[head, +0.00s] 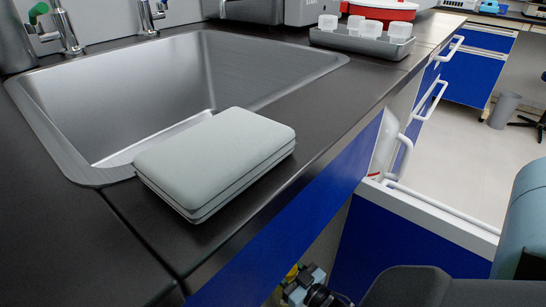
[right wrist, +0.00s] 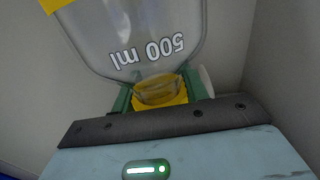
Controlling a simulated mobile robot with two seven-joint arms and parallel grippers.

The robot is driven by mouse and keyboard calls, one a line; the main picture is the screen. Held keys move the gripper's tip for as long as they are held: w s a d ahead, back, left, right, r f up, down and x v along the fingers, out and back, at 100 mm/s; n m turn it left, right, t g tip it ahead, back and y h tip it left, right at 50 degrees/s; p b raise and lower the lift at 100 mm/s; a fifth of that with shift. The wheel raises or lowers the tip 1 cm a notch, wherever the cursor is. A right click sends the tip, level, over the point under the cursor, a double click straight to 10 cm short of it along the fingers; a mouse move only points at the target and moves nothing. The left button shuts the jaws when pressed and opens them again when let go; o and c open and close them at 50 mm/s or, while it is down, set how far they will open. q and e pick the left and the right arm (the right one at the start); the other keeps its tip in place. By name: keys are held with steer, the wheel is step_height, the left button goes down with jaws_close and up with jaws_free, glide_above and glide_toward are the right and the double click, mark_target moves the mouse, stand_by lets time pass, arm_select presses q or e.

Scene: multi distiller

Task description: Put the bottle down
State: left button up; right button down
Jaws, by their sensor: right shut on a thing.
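In the right wrist view, a clear bottle (right wrist: 140,38) marked "500 ml" appears with its lettering upside down. Its yellow neck part sits between the green fingers of my right gripper (right wrist: 160,92), which is shut on it. The bottle's far end runs out of the frame, so what lies under it is not visible. Plain grey surfaces surround it. In the head view I cannot make out the bottle or the right fingers for sure. My left gripper is not in view.
An open drawer with a white-edged blue front (head: 440,218) juts out below the dark counter (head: 350,105). A pale grey flat case (head: 215,155) lies at the edge of the steel sink (head: 130,85). A grey tray (head: 362,45) with white containers stands at the back.

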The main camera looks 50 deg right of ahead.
steer(key=shift+w+d+f+b, duration=0.1)
steer(key=shift+w+d+b, duration=0.35)
steer(key=shift+w, duration=0.5)
steer(key=shift+w+d+b, duration=0.25)
steer(key=shift+w+d, duration=0.25)
steer(key=shift+w, duration=0.55)
steer(key=f+b, duration=0.2)
steer(key=b, duration=0.1)
steer(key=w+f+b, duration=0.1)
steer(key=b, duration=0.1)
steer(key=shift+d+f, duration=0.3)
steer(key=shift+f, duration=0.2)
steer(key=c, duration=0.7)
jaws_free()
steer(key=shift+f, duration=0.1)
steer(key=shift+c, duration=0.2)
